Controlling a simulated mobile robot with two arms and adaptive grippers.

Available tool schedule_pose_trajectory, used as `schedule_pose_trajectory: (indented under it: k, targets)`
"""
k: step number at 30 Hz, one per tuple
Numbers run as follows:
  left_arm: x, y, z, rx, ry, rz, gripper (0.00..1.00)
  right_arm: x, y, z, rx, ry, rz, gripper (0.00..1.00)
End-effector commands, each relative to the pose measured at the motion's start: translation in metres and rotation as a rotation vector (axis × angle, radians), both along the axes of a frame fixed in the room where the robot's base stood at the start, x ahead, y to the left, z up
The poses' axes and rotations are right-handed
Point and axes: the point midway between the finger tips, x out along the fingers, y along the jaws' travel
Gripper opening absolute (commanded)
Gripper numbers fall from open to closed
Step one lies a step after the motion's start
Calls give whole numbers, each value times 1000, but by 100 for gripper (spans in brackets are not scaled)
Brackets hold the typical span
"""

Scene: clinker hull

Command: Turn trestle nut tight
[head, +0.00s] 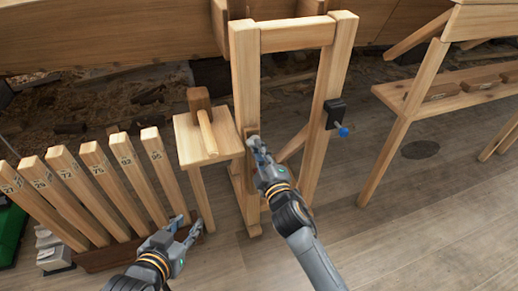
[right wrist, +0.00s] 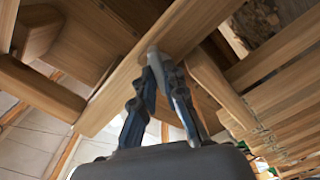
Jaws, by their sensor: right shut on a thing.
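The wooden trestle (head: 243,85) stands upright in the middle of the head view, with two posts and a crossbar. My right gripper (head: 254,143) is at its left post. In the right wrist view its fingertips (right wrist: 156,58) come together on a small grey rounded piece, the trestle nut (right wrist: 152,49), against a wooden board (right wrist: 125,92). The fingers hide most of the nut, and how tight it sits cannot be seen. My left gripper (head: 184,228) is open and empty, low at the left, beside the numbered wooden pieces.
A black block with a blue knob (head: 336,114) is on the right post. Numbered wooden pieces (head: 97,165) stand in a rack at left. A bench (head: 465,95) is at right; floor between is clear.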

Motion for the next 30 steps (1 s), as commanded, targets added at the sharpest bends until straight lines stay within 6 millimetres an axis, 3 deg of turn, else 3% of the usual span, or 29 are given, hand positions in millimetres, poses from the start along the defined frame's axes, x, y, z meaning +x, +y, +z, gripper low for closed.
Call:
schedule_pose_trajectory:
  k: [18, 19, 22, 30]
  targets:
    - [-5, 3, -6, 10, 42, 3, 34, 0, -1, -2, 46, 20, -2, 0]
    - [-5, 3, -6, 10, 42, 3, 34, 0, -1, -2, 46, 20, -2, 13]
    - [-5, 3, -6, 10, 42, 3, 34, 0, -1, -2, 45, 19, -1, 34]
    - [-5, 2, -6, 10, 39, 3, 34, 0, 0, -1, 46, 16, 0, 34]
